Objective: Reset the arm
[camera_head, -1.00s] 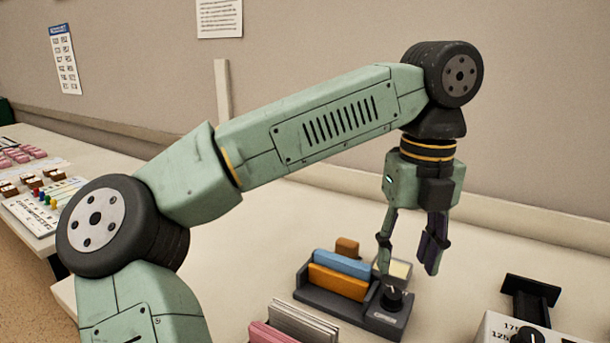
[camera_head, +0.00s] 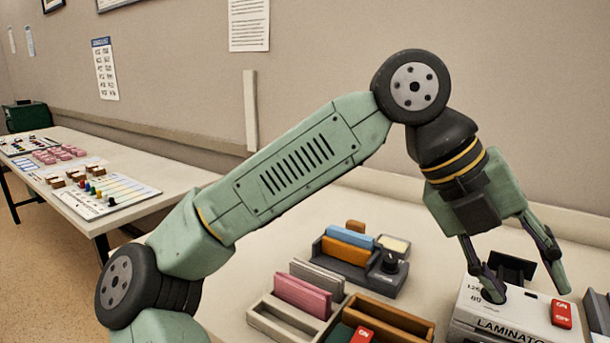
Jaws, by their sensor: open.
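My green arm reaches from the lower left, over the table, with its elbow low and its wrist high. My gripper (camera_head: 527,277) hangs from the wrist at the right, tilted down and to the right. Its two dark fingers are spread apart with nothing between them. The fingers show in front of the laminator (camera_head: 510,322), a light grey box with a dark knob and a red switch. I cannot tell whether a fingertip touches it.
A dark desk organiser (camera_head: 345,268) with blue and orange blocks stands mid-table. Nearer is a tray (camera_head: 268,322) with pink and grey cards, beside a brown-edged box (camera_head: 405,322). A second table (camera_head: 165,178) at the left holds boards and small pieces. The wall is behind.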

